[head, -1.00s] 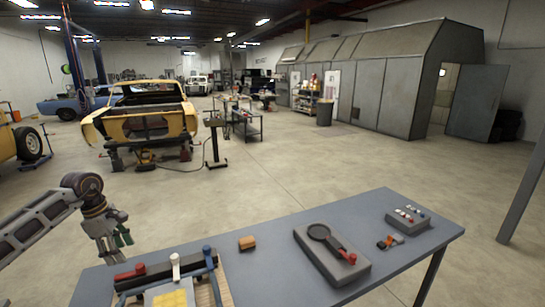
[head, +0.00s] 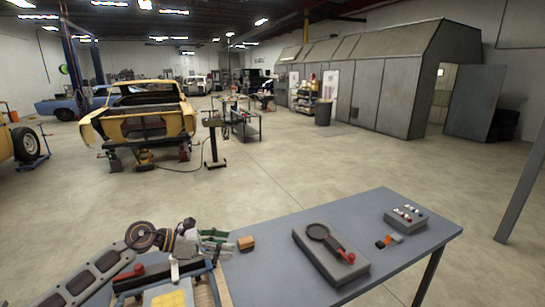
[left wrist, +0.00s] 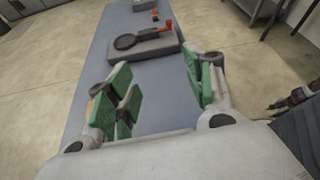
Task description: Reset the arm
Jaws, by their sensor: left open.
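The device in the task has a grey base (head: 335,262) on the table, with a dark arm (head: 319,232) with a rounded end lying low over it and a red knob (head: 348,257) at the near side. In the left wrist view the device (left wrist: 152,50) lies ahead, beyond the fingertips. My left gripper (head: 222,243) is open and empty above the table's left part, left of the device and apart from it. Its green-padded fingers (left wrist: 163,90) stand wide apart. A dark part of my own, perhaps the right gripper (left wrist: 293,98), shows at the right edge; its jaws are unclear.
An orange-brown block (head: 246,243) lies close by my left fingertips. A grey button box (head: 407,218) and a small orange-and-black item (head: 386,241) sit at the table's right. A rack with coloured handles (head: 165,290) stands under my left arm. Bare tabletop (head: 275,265) lies before the device.

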